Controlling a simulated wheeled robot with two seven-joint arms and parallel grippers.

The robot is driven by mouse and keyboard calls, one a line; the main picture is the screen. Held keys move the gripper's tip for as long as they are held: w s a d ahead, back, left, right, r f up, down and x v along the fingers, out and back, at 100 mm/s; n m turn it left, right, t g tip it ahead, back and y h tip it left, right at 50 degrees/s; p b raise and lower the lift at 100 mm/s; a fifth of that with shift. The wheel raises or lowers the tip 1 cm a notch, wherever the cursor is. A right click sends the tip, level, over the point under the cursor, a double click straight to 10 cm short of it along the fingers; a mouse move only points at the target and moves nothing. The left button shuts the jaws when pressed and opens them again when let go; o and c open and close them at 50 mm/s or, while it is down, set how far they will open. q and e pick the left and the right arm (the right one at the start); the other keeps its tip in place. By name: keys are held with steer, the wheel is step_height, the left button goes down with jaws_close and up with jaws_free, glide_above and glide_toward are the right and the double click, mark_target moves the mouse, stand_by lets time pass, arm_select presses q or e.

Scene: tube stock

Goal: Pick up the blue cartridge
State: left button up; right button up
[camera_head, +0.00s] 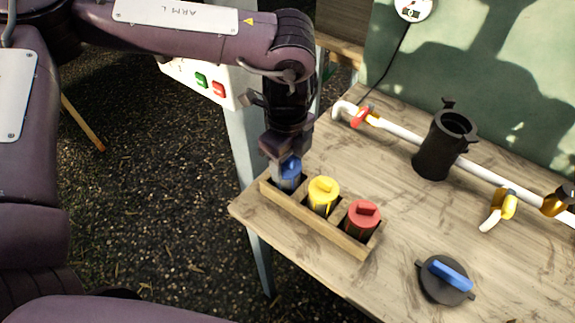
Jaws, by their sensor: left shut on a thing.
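The blue cartridge (290,177) stands upright in the left slot of a wooden rack (312,222) near the table's front left edge. My left gripper (287,162) comes down from above and is shut on the blue cartridge's top. The gripper partly hides the cartridge's upper part, and the rack hides its lower end. A yellow cartridge (322,196) stands in the middle slot and a red cartridge (361,220) in the right slot. My right gripper does not show.
A black open cylinder (436,152) stands behind the rack, by a white pipe (400,132) with yellow valves. A black lid with a blue handle (447,277) lies at the front right. The wooden table (400,205) is bare between them.

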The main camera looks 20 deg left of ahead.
arm_select(q)
step_height(320, 180, up, 8)
steer(key=shift+r+b, duration=0.1)
steer(key=shift+b, duration=0.35)
step_height(320, 180, up, 20)
steer(key=p, duration=0.4)
steer(key=shift+f, duration=0.2)
steer(key=shift+r+p, duration=2.5)
steer(key=shift+p, duration=0.55)
